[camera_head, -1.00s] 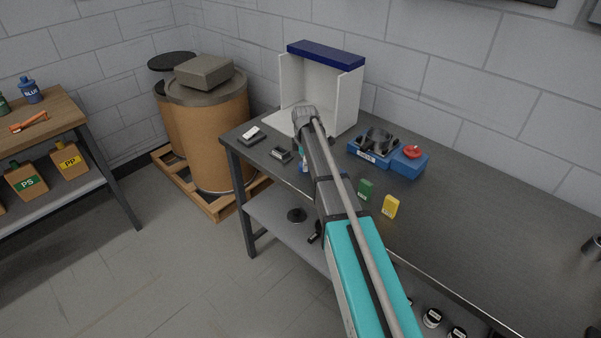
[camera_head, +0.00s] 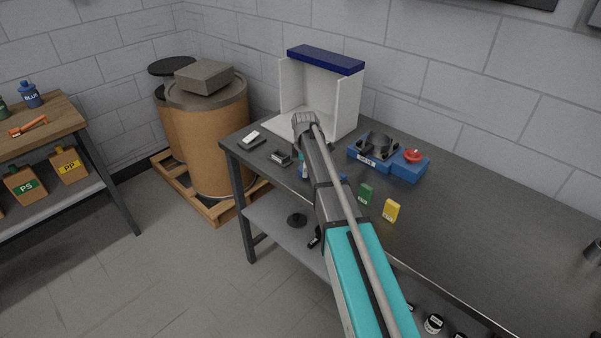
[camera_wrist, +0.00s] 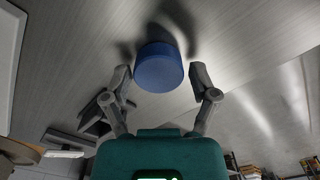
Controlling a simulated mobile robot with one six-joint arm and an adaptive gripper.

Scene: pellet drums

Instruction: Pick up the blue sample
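In the wrist view a round, plain blue thing (camera_wrist: 158,68) shows between my gripper's fingers, above a grey metal surface with a dark shadow beyond it. My gripper (camera_wrist: 163,84) is open, one finger on each side, with gaps to the blue thing. A small blue patch (camera_head: 344,179) shows beside my arm, left of the green sample (camera_head: 365,194) and the yellow sample (camera_head: 391,210). A small white and blue bottle (camera_head: 303,168) stands left of my arm. I cannot tell which of these the wrist view shows.
A white booth (camera_head: 348,105) with a blue top stands behind my wrist. A blue device (camera_head: 408,170) with a red knob is to the right. Small dark devices (camera_head: 280,157) lie at left. Drums (camera_head: 212,140) stand beyond the bench.

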